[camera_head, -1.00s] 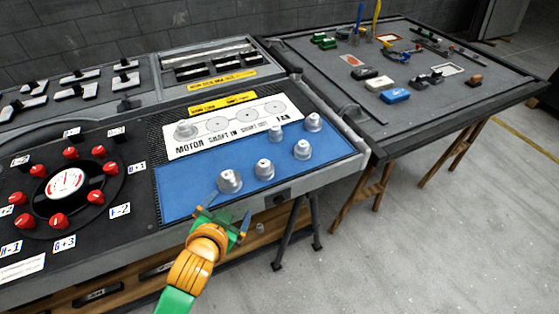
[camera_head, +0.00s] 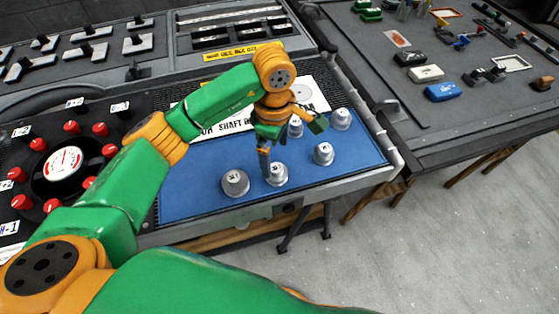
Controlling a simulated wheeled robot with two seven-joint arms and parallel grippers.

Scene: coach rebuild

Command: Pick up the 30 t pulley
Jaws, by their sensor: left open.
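Several grey metal pulleys stand on the blue mat (camera_head: 205,193). One large pulley (camera_head: 235,182) is at the front left, with a smaller pulley (camera_head: 276,174) beside it. Another pulley (camera_head: 323,153) is to the right, and one more pulley (camera_head: 341,119) is at the back right. A further pulley (camera_head: 295,129) shows partly behind my left gripper. Their top labels are too small to read, so I cannot tell which is the 30 t pulley. My left gripper (camera_head: 291,143) is open and empty above the mat, its fingers pointing down around the back middle pulley. My right gripper is not in view.
A white panel (camera_head: 311,93) with shaft markings lies behind the mat, largely hidden by my arm. A dial with red knobs (camera_head: 66,160) is at the left. A grey side table (camera_head: 480,115) at the right holds blocks and tools.

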